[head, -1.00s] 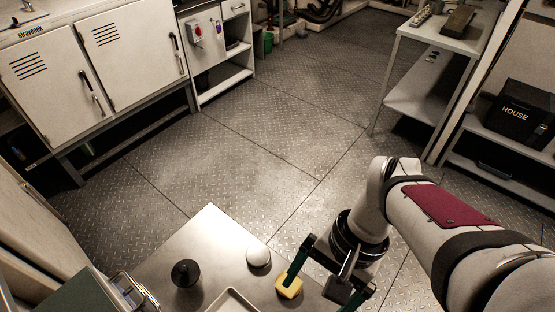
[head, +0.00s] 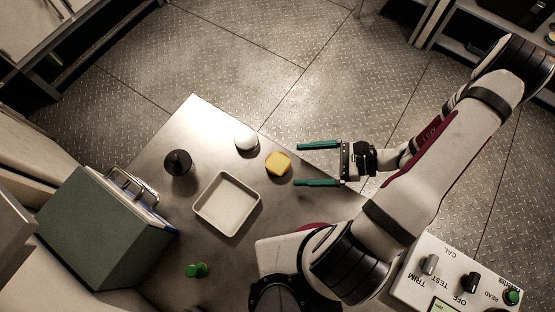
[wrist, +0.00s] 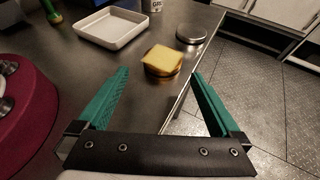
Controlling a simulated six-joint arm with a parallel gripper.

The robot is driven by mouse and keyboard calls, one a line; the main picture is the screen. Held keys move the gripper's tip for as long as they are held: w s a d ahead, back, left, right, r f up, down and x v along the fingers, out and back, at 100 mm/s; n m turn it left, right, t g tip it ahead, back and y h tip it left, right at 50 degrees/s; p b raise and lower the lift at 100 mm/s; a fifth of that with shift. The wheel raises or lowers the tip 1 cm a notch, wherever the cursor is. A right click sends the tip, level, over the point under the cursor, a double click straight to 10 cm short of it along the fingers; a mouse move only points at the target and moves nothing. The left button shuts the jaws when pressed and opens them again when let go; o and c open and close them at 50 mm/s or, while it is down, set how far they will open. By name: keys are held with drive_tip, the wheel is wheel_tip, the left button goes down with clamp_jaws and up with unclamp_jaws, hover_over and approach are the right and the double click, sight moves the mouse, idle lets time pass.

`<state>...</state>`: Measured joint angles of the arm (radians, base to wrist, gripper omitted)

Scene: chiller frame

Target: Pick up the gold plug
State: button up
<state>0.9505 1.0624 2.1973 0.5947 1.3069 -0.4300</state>
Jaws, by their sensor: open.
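A small yellow-gold block (head: 278,163), the only gold-coloured thing I see, lies on the metal table near its right edge. In the wrist view the block (wrist: 162,60) looks squarish, with a paler top and darker sides; I cannot tell for certain that it is a plug. My gripper (head: 297,165) is open and empty, its green fingers pointing left in the head view. The block lies a little beyond the fingertips, apart from them. In the wrist view my gripper (wrist: 158,74) has the block between and ahead of its fingers.
A round pale disc (head: 246,143) lies close behind the block. A white tray (head: 211,231), a black-topped item (head: 179,162) and a green piece (head: 196,270) are on the table (head: 194,108). A green box (head: 105,232) stands left; a control panel (head: 440,270) is at lower right.

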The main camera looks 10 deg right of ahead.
sight(285, 163)
drive_tip(key=x, duration=0.5)
drive_tip(key=shift+w+a, duration=0.15)
drive_tip(key=shift+w, duration=0.1)
clamp_jaws()
